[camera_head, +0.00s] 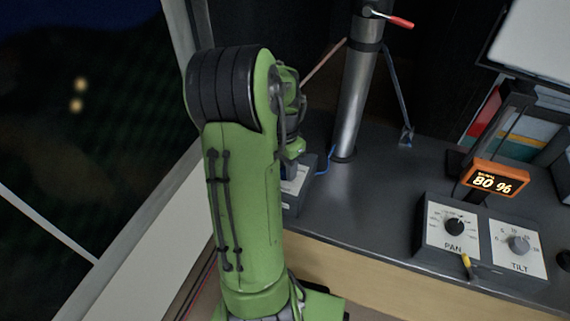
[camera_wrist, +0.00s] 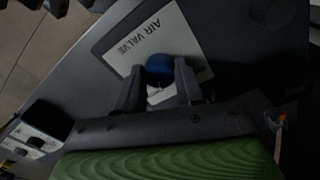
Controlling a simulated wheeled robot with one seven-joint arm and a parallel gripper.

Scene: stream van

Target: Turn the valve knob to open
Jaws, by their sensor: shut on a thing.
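The blue valve knob (camera_wrist: 158,69) shows in the wrist view, on a white panel labelled AIR VALVE (camera_wrist: 130,38). My gripper (camera_wrist: 159,84) is shut on the knob, one grey finger on each side of it. The lower part of the knob lies between the fingers and is partly hidden. In the head view my green arm hides the knob and my gripper. Only part of the valve box (camera_head: 296,186) shows there, behind my arm on the counter.
A metal mast (camera_head: 352,100) with a red-handled crank (camera_head: 400,22) stands on the dark counter (camera_head: 375,205), right of my arm. Further right are the PAN panel (camera_head: 451,228), the TILT panel (camera_head: 518,250) and an orange display (camera_head: 494,180) reading 80 %. Bare counter lies between mast and panels.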

